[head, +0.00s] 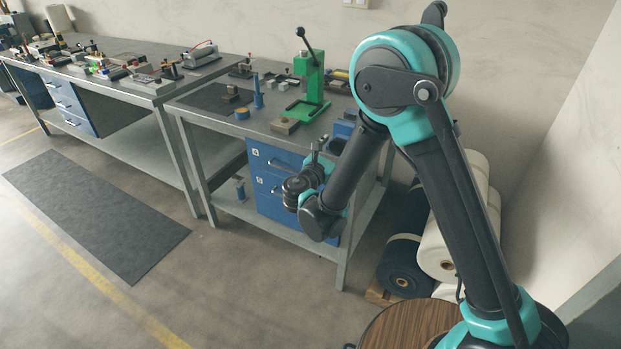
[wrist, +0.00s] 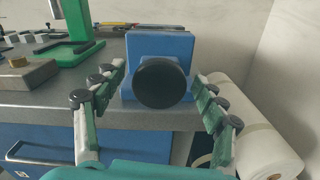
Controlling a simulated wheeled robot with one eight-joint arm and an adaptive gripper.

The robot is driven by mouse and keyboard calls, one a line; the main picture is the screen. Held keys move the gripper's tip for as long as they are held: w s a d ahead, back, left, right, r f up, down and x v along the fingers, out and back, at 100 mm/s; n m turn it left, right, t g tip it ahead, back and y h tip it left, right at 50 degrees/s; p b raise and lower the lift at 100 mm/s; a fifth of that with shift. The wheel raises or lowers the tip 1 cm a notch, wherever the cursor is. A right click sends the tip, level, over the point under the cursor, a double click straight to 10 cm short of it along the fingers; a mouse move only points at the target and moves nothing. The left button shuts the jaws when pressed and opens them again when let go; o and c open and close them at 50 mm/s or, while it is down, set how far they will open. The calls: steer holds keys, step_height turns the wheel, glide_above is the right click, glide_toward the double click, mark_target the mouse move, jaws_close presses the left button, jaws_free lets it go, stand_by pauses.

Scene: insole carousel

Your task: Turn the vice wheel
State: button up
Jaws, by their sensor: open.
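The vice (wrist: 160,46) is a blue block at the edge of the grey bench. Its wheel (wrist: 160,83) is a round black disc facing the wrist camera, near the middle of that view. My gripper (wrist: 159,76) is open, with one green-padded finger to the left of the wheel and one to the right. Clear gaps show between the fingers and the wheel in the picture; the distance in depth is hard to tell.
A green lever press (head: 310,90) stands on the bench (head: 215,125) behind the vice. Blue drawers (head: 270,170) sit under the bench top. Open floor lies to the left.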

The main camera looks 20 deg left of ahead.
steer(key=shift+n, duration=0.6)
steer(key=s+a, duration=0.1)
steer(key=s, duration=1.6)
steer(key=shift+s+a, duration=0.15)
steer(key=shift+a, duration=0.05)
steer(key=w+d+f+m+g+h, duration=0.1)
steer(key=w+d+m+g+h, duration=0.15)
steer(key=w+d+m, duration=0.55)
steer(key=w+d+f+m+g+h, duration=0.1)
steer(key=w+d+g, duration=0.35)
steer(key=d, duration=0.75)
steer(key=d+f+m+g, duration=0.25)
steer(key=d+m, duration=0.45)
steer(key=d, duration=0.7)
steer(key=s+d+f+m+g+y, duration=0.3)
steer(key=s+d+m, duration=1)
steer(key=m, duration=0.5)
steer(key=shift+g+y, duration=0.65)
steer(key=shift+y, duration=0.2)
